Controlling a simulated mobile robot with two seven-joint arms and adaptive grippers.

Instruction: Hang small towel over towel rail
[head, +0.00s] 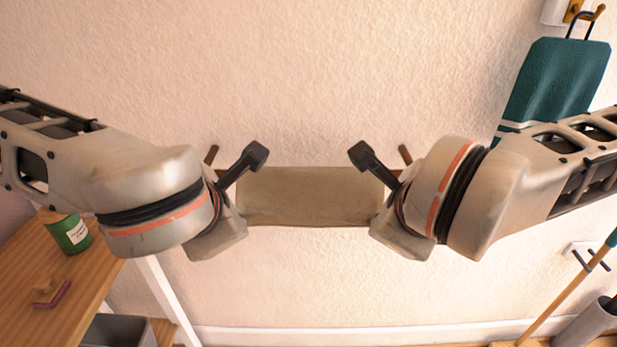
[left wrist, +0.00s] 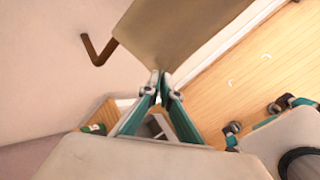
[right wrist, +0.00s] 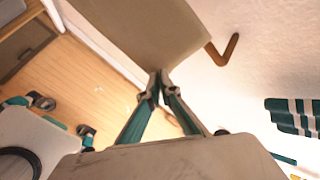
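The small towel (head: 310,196) is a beige cloth stretched flat between my two grippers in front of the wall. It also shows in the left wrist view (left wrist: 180,30) and right wrist view (right wrist: 140,30). My left gripper (left wrist: 160,74) is shut on one towel corner; my right gripper (right wrist: 159,74) is shut on the other. The brown wooden towel rail shows by its bent end in the left wrist view (left wrist: 97,58) and right wrist view (right wrist: 222,58). Its wall brackets stick out above the towel's ends; the towel hides its middle. I cannot tell whether they touch.
A wooden table (head: 50,305) with a green jar (head: 70,232) stands at the left, a grey bin (head: 118,330) beside it. A teal towel or bag (head: 556,80) hangs at upper right. A broom handle (head: 560,300) leans at lower right. The wall below the towel is clear.

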